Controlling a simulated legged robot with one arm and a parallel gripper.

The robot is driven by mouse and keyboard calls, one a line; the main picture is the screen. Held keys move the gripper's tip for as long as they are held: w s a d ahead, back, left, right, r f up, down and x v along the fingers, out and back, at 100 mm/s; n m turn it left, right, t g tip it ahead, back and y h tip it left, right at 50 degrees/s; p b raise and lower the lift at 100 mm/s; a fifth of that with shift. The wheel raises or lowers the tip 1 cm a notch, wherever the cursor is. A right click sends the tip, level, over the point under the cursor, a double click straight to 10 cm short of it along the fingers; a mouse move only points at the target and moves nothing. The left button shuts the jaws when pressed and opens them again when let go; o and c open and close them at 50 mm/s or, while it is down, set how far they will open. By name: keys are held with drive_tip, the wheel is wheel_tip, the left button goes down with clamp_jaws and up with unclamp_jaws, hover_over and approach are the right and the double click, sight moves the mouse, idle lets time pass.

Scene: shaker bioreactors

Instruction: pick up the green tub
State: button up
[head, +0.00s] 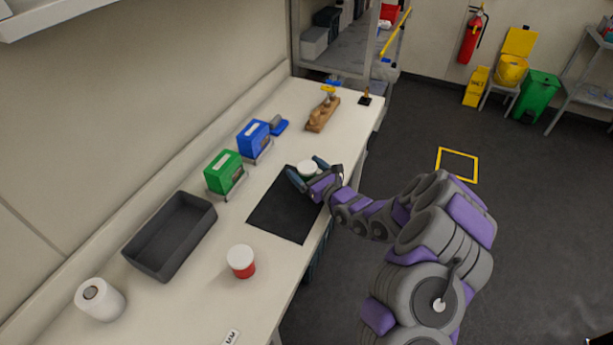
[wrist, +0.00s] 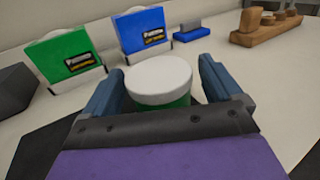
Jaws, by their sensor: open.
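The green tub (wrist: 160,84) has a white lid and a green body. In the wrist view it stands between the two open fingers of my gripper (wrist: 160,92), and its lower part is hidden behind the gripper's palm. In the head view the tub's white lid (head: 307,167) shows between the fingers of my gripper (head: 307,174), over the far end of the black mat (head: 283,215). There is a visible gap between the tub and at least the right finger in the wrist view.
A red tub with a white lid (head: 241,262), a dark grey tray (head: 130,255) and a paper roll (head: 100,299) are nearer on the bench. Green (head: 224,171) and blue (head: 254,138) boxes stand along the wall. A wooden rack (head: 322,114) is farther back.

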drive_tip(key=shift+d, duration=0.1)
drive_tip(key=c, duration=1.1)
drive_tip(key=shift+r, duration=0.1)
